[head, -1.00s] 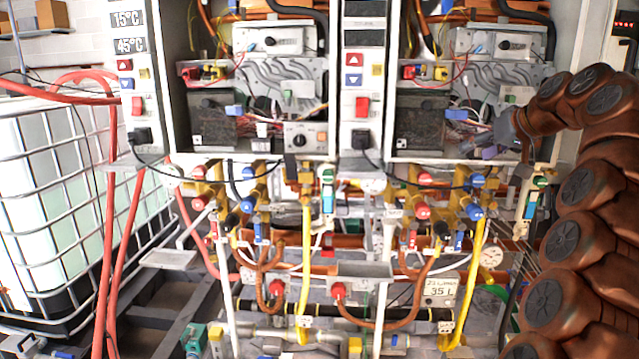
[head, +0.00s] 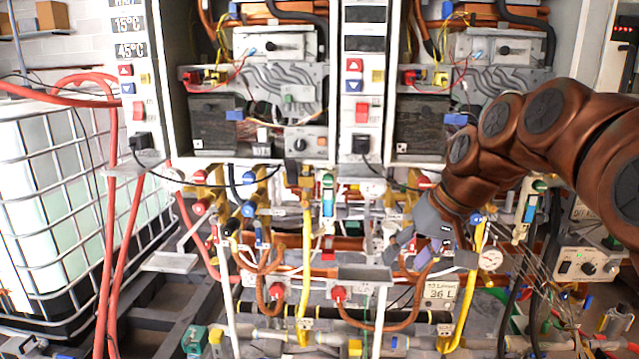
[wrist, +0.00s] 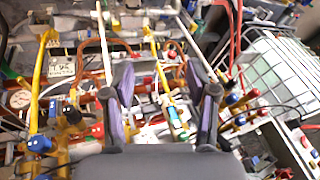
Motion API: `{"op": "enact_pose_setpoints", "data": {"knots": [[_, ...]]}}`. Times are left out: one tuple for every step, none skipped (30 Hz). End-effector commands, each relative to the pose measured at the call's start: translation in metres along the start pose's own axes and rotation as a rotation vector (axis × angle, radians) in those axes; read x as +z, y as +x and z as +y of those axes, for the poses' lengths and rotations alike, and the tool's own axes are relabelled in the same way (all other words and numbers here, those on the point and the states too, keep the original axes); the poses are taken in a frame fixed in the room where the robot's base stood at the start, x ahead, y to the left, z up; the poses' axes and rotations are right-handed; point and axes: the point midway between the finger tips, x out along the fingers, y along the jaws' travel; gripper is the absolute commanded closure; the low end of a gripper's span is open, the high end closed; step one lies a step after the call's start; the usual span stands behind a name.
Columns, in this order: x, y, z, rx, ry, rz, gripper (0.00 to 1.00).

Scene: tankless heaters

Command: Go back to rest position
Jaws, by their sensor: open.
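My gripper (head: 408,243) is in front of the pipes below the right heater in the head view, with my brown arm reaching in from the right. In the wrist view my gripper (wrist: 163,95) shows two dark fingers with purple pads, spread apart with nothing held between them. Pipes, a rail and valves lie beyond the fingers. The left heater (head: 258,75) and the right heater (head: 490,75) stand open, with wiring and metal plates inside. My arm hides part of the right heater's lower side and its valves.
A caged white tank (head: 60,190) stands at the left with red hoses (head: 108,230) beside it. Yellow pipes (head: 305,260), copper hoses and valves crowd the space under the heaters. A grey control box (head: 588,265) and loose wires are at the right, near my arm.

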Motion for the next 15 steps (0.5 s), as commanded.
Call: {"op": "enact_pose_setpoints", "data": {"knots": [[0.019,0.004,-0.005,0.013,0.000,-0.031,0.42],[0.030,0.008,-0.007,0.021,0.002,-0.048,0.42],[0.045,0.013,-0.008,0.033,0.006,-0.074,0.42],[0.055,0.016,-0.010,0.043,0.009,-0.089,0.42],[0.066,0.018,-0.011,0.052,0.011,-0.105,0.42],[0.082,0.023,-0.011,0.065,0.015,-0.129,0.42],[0.092,0.026,-0.011,0.075,0.019,-0.145,0.42],[0.103,0.029,-0.011,0.085,0.023,-0.160,0.42],[0.119,0.032,-0.011,0.100,0.029,-0.181,0.42],[0.130,0.035,-0.011,0.111,0.033,-0.195,0.42],[0.142,0.038,-0.010,0.122,0.037,-0.211,0.42],[0.158,0.042,-0.009,0.137,0.045,-0.235,0.42],[0.169,0.043,-0.007,0.148,0.050,-0.248,0.42],[0.182,0.045,-0.006,0.160,0.056,-0.263,0.42],[0.198,0.049,-0.004,0.175,0.064,-0.286,0.42]]}}
